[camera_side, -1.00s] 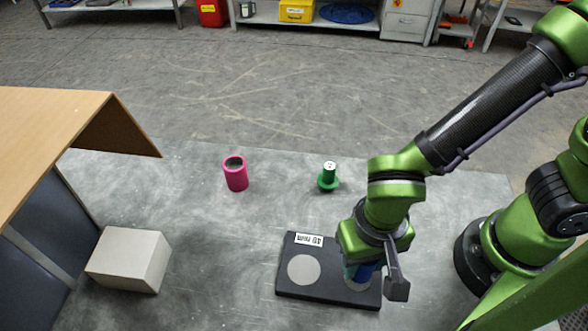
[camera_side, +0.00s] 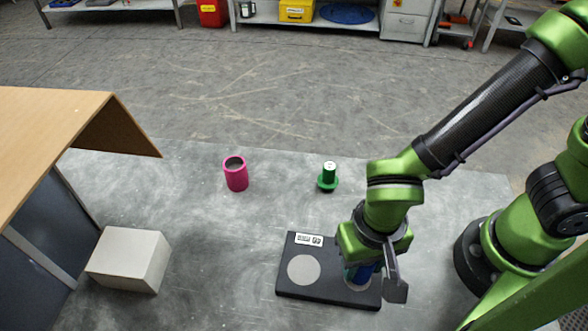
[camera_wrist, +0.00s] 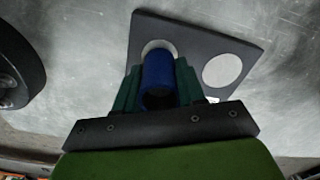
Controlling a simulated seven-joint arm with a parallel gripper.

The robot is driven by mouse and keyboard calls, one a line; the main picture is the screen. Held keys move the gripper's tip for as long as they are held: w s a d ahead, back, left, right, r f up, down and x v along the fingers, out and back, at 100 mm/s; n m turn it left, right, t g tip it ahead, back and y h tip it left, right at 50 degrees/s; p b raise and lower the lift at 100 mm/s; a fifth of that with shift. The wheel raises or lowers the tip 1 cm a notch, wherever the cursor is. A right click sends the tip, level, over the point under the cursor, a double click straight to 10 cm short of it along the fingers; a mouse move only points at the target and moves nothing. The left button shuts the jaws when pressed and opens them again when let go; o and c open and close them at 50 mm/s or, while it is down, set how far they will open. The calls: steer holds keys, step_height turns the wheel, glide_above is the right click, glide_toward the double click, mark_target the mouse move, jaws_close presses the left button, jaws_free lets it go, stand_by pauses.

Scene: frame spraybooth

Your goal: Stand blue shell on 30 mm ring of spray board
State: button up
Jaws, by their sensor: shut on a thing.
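The blue shell (camera_wrist: 158,76) is a hollow cylinder between the two fingers of my gripper (camera_wrist: 158,88) in the wrist view. My gripper is shut on it. In the side view, the shell (camera_side: 359,272) is mostly hidden behind my gripper (camera_side: 360,268). It is over the right-hand pale disc (camera_wrist: 152,47) of the dark spray board (camera_side: 325,296). Its lower end appears at or very near the disc; contact cannot be made out. The left-hand disc (camera_side: 304,270) is bare. A white label (camera_side: 309,240) sits on the board's far edge, too small to read.
A pink hollow cylinder (camera_side: 236,175) and a green flanged part (camera_side: 328,178) stand behind the board. A pale block (camera_side: 130,260) lies at left, beside a wooden-topped booth (camera_side: 60,130). The grey table (camera_side: 220,240) is clear between block and board.

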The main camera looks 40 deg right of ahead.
steer(key=shift+f, duration=0.6)
steer(key=o, duration=1.3)
step_height(320, 180, up, 17)
steer(key=shift+f, duration=0.1)
